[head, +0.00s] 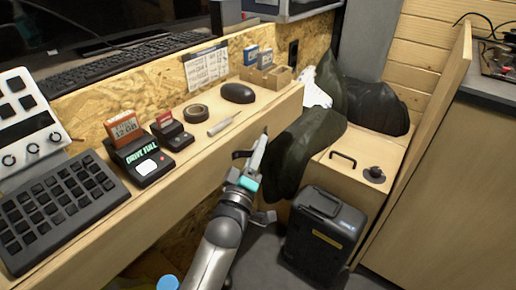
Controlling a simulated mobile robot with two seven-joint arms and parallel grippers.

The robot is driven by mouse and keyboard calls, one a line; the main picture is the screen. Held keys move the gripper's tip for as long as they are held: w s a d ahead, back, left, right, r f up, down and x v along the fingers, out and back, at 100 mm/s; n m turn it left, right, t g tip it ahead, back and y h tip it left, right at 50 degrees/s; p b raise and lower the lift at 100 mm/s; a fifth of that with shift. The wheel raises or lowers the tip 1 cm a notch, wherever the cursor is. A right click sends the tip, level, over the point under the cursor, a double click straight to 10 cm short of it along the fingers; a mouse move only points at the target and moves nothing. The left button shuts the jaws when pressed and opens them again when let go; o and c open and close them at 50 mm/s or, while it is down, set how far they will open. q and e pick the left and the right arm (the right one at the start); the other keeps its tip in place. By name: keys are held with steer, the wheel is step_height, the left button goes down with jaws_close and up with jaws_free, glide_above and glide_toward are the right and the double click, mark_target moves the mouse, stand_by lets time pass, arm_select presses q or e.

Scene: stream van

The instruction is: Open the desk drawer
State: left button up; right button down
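The wooden desk (193,153) runs from the lower left to the upper middle in the head view. Its front face looks flush, and no drawer stands out from it. A small dark piece (241,154) shows against the desk front beside my gripper; I cannot tell whether it is a drawer handle or a finger. My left gripper (256,152) is at the right part of the desk front, pointing up and away, with a pale finger and a teal part at its base. Its grip on anything is not clear. My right gripper is not in view.
On the desk are a keypad (60,213), card devices (140,158), a tape roll (195,113), a pen (221,126) and a mouse (237,93). A black case (322,235) stands on the floor right of my arm. A dark draped cloth (291,150) hangs close to the gripper.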

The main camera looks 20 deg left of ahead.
arm_select(q)
jaws_close()
stand_by(1.3)
